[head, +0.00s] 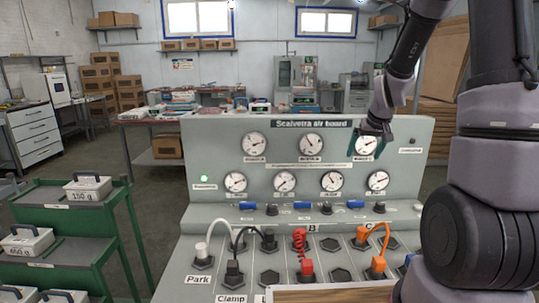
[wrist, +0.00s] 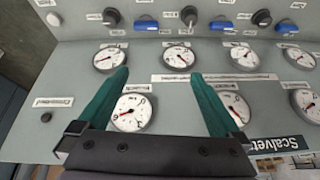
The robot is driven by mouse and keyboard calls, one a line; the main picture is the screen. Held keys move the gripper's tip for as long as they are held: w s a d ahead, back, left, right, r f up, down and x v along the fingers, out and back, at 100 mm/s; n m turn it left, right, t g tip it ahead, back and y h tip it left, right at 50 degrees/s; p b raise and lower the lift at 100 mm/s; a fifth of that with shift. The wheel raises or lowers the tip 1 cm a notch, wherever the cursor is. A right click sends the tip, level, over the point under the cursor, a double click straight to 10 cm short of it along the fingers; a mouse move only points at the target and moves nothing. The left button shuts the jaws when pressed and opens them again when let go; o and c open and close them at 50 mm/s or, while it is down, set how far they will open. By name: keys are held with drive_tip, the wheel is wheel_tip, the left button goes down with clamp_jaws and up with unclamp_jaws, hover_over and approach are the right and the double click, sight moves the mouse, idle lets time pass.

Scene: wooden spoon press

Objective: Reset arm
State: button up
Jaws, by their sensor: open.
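My gripper (head: 368,143) has teal fingers and hangs in front of the upper right of the grey air board (head: 290,172) in the head view. In the wrist view my gripper (wrist: 160,76) is open, with its two fingers wide apart and nothing between them. A round white gauge (wrist: 132,112) lies behind the gap, close to the left finger. I cannot tell if the fingers touch the board. The wrist view shows the board upside down.
The lower panel has a white plug (head: 202,250), a black plug (head: 233,268), a red coiled plug (head: 305,262) and an orange plug (head: 378,262). A green rack (head: 75,218) with weights, including a 150 g weight (head: 88,187), stands at left. Blue handles (head: 302,205) line the board.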

drive_tip(key=s+a+r+m+t, duration=0.1)
drive_tip(key=s+a+r, duration=0.3)
drive_tip(key=s+r, duration=0.8)
drive_tip(key=s+a+r+m+y, duration=0.1)
drive_tip(key=s+r, duration=0.3)
drive_tip(key=s, duration=0.3)
drive_tip(key=s+a+r+m+t, duration=0.1)
drive_tip(key=s+a+r, duration=0.1)
drive_tip(key=s+r, duration=0.2)
drive_tip(key=s, duration=0.2)
drive_tip(key=shift+s+a+r+y, duration=0.25)
drive_tip(key=shift+s+r+y, duration=0.05)
drive_tip(key=shift+s+y, duration=0.1)
drive_tip(key=shift+w, duration=0.1)
